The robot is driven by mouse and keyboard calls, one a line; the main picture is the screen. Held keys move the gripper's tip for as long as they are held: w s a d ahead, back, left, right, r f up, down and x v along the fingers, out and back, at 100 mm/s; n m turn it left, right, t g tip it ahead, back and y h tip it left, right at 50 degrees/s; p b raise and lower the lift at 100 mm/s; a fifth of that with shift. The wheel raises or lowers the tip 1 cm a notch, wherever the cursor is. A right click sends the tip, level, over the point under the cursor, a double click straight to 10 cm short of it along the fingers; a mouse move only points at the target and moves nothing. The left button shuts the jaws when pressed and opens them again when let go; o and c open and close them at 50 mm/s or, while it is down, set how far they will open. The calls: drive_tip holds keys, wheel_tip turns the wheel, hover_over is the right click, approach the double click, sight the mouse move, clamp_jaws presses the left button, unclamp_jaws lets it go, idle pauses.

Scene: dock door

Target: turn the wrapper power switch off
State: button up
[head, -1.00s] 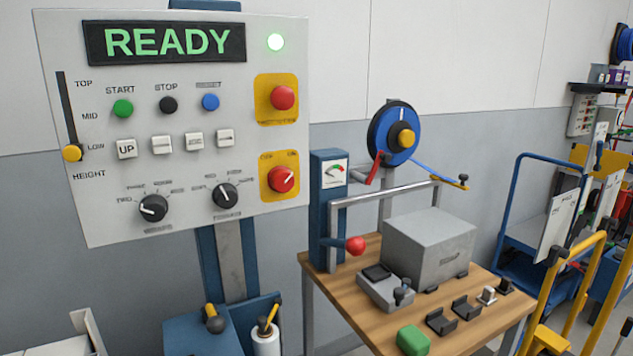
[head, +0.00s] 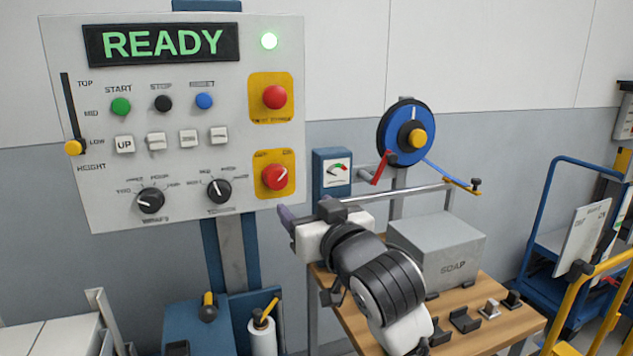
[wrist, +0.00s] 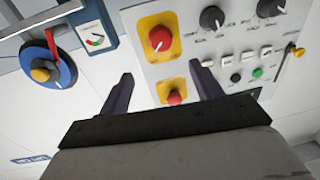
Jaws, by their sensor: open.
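The wrapper power switch (head: 274,177) looks to be the red rotary knob on the lower yellow plate of the grey control panel (head: 180,215). Its white mark points up and right in the head view; the plate's small lettering is too blurred to read. In the wrist view, which is upside down, the knob (wrist: 160,38) is ahead of and above the fingertips. My gripper (head: 300,218) is open and empty, just below and right of the knob. In the wrist view my gripper (wrist: 161,70) has its two dark fingers apart, with nothing between them.
A red mushroom button (head: 274,97) on another yellow plate is above the knob. The lit READY display (head: 162,44) tops the panel. A gauge post (head: 332,170), blue reel (head: 404,130) and workbench (head: 490,335) with a grey box (head: 437,250) are to the right.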

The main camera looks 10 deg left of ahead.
sight(279, 181)
drive_tip(key=p+x, duration=0.3)
drive_tip(key=x, duration=1.1)
drive_tip(key=shift+s+f+p, duration=0.1)
drive_tip(key=shift+p, duration=0.2)
drive_tip(key=c, duration=1)
